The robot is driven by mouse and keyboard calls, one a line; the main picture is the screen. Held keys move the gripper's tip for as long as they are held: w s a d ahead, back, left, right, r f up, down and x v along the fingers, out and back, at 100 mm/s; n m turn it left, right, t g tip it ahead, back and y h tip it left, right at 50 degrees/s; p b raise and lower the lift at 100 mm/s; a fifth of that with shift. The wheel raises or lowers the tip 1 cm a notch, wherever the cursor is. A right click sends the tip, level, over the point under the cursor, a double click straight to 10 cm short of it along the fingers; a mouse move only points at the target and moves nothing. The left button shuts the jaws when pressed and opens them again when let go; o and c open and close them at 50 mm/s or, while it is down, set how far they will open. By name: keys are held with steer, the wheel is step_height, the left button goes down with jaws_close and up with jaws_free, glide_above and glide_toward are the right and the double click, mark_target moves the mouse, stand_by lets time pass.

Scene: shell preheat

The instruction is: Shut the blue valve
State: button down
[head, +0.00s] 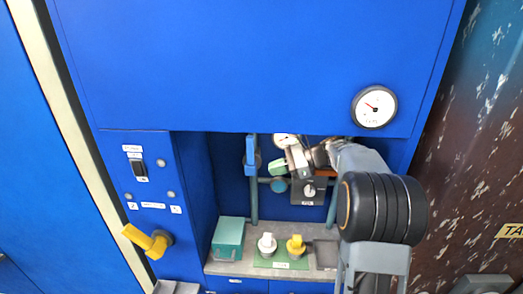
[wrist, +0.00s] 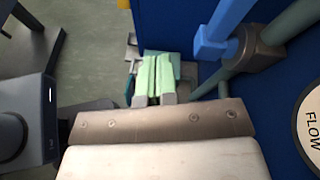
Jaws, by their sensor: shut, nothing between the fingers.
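The blue valve's lever (head: 251,152) stands upright in the head view, in line with the left vertical grey-green pipe (head: 254,205) in the cabinet recess. In the wrist view the blue lever (wrist: 224,28) is at the upper right, beside a grey-brown valve body (wrist: 258,48) on the pipe. My gripper (head: 277,167) is just right of the lever in the head view, with pale green fingertips. In the wrist view the fingers (wrist: 154,78) are together and empty, with a visible gap to the lever. I cannot tell the depth between them exactly.
A flow gauge (wrist: 312,128) is close at the right in the wrist view. A grey shelf (head: 222,267) below holds a teal box (head: 228,238), a white knob (head: 267,244) and a yellow knob (head: 296,244). A yellow handle (head: 148,241) sticks out at left.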

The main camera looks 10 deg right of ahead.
mark_target(250, 156)
steer(key=w+d+r+m+t+y, duration=0.2)
steer(key=w+d+m+y, duration=0.1)
steer(key=d, duration=0.4)
steer(key=shift+w+y, duration=0.4)
steer(key=shift+w, duration=0.5)
steer(key=p+x, duration=0.1)
steer(key=x, duration=0.9)
steer(key=shift+p, duration=0.35)
steer(key=shift+f, duration=0.1)
steer(key=shift+w+a+p, duration=0.1)
steer(key=shift+w+p, duration=0.05)
steer(key=shift+p, duration=0.15)
